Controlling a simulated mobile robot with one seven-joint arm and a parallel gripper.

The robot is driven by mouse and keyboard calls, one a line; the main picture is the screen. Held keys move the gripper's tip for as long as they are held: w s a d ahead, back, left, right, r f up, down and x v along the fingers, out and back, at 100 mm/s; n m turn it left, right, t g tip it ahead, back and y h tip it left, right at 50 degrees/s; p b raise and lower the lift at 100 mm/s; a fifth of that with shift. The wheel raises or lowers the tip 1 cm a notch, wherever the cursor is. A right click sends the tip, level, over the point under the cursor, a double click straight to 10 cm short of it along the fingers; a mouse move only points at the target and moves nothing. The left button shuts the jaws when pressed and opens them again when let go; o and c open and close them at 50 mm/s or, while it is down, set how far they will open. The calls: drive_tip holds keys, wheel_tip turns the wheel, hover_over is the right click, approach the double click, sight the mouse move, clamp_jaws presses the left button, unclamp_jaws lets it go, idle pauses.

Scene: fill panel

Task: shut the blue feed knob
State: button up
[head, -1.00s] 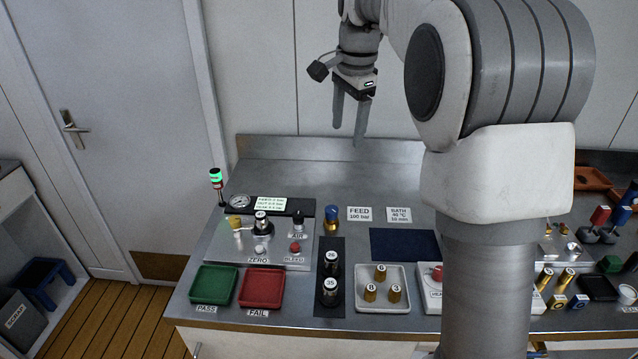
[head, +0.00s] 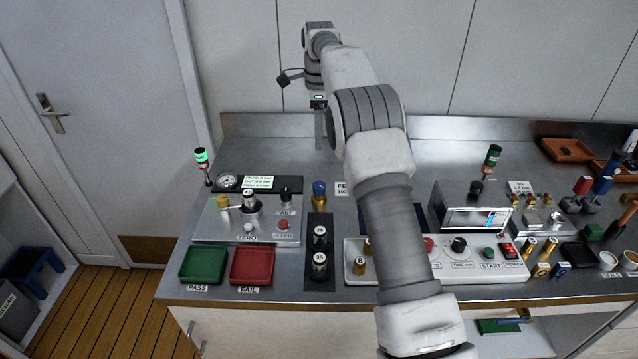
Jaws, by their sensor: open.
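The blue feed knob (head: 319,187) is a small blue cap on a brass body. It stands on the steel bench just right of the fill panel (head: 215,218), beside a partly hidden FEED sign (head: 341,188). My gripper (head: 320,142) hangs fingers-down above the back of the bench, behind and above the knob in the picture. It is open and empty, and apart from the knob. The fingers overlap from this angle, so the gap between them hardly shows.
The fill panel carries a gauge (head: 228,181), a display (head: 257,183) and small knobs. Green (head: 203,265) and red (head: 252,266) trays lie in front. Labelled cylinders (head: 319,236) stand before the knob. My arm hides part of the bench. The bench behind the panel is clear.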

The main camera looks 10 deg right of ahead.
sight(319, 185)
wheel_tip(319, 185, down, 17)
drive_tip(key=shift+r+b, duration=0.2)
drive_tip(key=shift+b, duration=0.25)
clamp_jaws()
